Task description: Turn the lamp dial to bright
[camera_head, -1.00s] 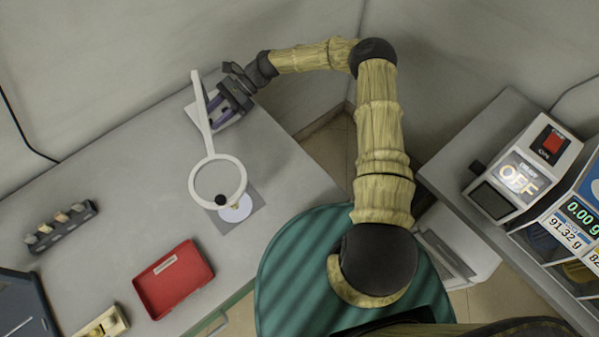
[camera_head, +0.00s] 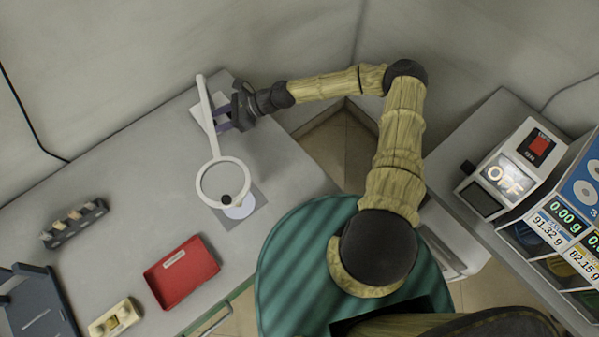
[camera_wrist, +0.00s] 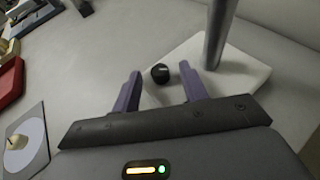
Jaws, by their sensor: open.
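The lamp is a white ring magnifier (camera_head: 223,163) on a long arm, rising from a pale square base (camera_head: 199,111) near the back edge of the grey bench. In the wrist view, the base (camera_wrist: 245,78) carries a grey post (camera_wrist: 218,32) and a small round black dial (camera_wrist: 160,74). My gripper (camera_head: 222,121) is at the base, right of the lamp arm. Its two purple fingers are apart and empty, and the dial appears between their tips in the wrist view. Whether they touch it cannot be told. The dial is hidden in the head view.
A grey mat with a white disc (camera_head: 241,209) lies under the ring. A red tray (camera_head: 182,273), a dark rack (camera_head: 74,223) of small pieces and a cream box (camera_head: 116,318) are nearer. A right-hand bench holds a device reading OFF (camera_head: 507,177). Bench around the base is clear.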

